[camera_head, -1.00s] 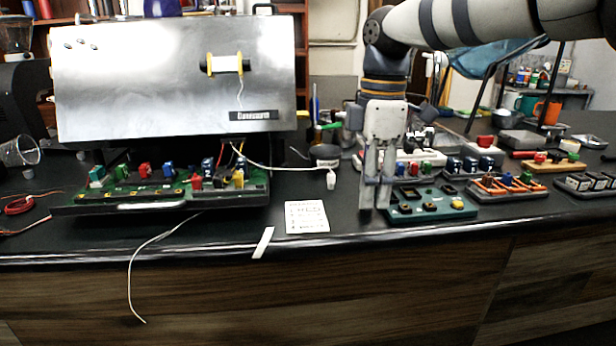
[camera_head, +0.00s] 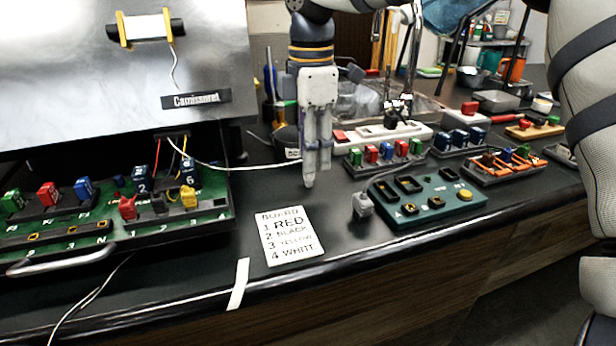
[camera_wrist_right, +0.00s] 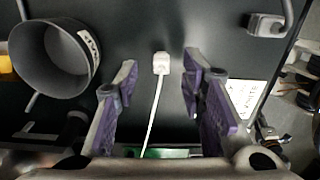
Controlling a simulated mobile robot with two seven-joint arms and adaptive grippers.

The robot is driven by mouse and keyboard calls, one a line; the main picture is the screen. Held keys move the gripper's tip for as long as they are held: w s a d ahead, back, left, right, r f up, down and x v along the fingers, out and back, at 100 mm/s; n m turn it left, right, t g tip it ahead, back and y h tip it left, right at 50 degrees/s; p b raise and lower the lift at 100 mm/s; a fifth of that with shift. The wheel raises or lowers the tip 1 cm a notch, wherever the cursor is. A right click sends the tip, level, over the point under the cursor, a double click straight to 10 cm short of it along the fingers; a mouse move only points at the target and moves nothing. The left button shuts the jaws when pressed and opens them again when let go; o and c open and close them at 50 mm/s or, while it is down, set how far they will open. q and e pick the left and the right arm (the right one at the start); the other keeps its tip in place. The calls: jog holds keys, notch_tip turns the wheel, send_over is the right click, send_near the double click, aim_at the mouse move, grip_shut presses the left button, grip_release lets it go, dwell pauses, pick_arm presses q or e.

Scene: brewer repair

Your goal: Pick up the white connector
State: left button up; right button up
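The white connector (camera_wrist_right: 161,62) lies on the dark bench in the right wrist view, with its white cable (camera_wrist_right: 150,120) running down the picture. My right gripper (camera_wrist_right: 159,79) is open, one purple-padded finger on each side of the connector, neither touching it. In the head view my right gripper (camera_head: 317,177) points down over the bench at the end of the white cable (camera_head: 240,168). There its fingers overlap the connector, so its outline is hard to tell apart. My left gripper is not in view.
A grey plug (camera_head: 362,205) stands beside the green board (camera_head: 425,205). The printed card (camera_head: 290,236) lies nearer the bench's front edge. A dark cup (camera_head: 287,142) stands left of the gripper, also in the wrist view (camera_wrist_right: 55,58). The brewer's circuit tray (camera_head: 110,235) is at left.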

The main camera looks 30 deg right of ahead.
aim_at(309, 177)
notch_tip(309, 177, down, 4)
jog(key=shift+s+r, duration=0.1)
jog(key=shift+r, duration=0.05)
grip_shut()
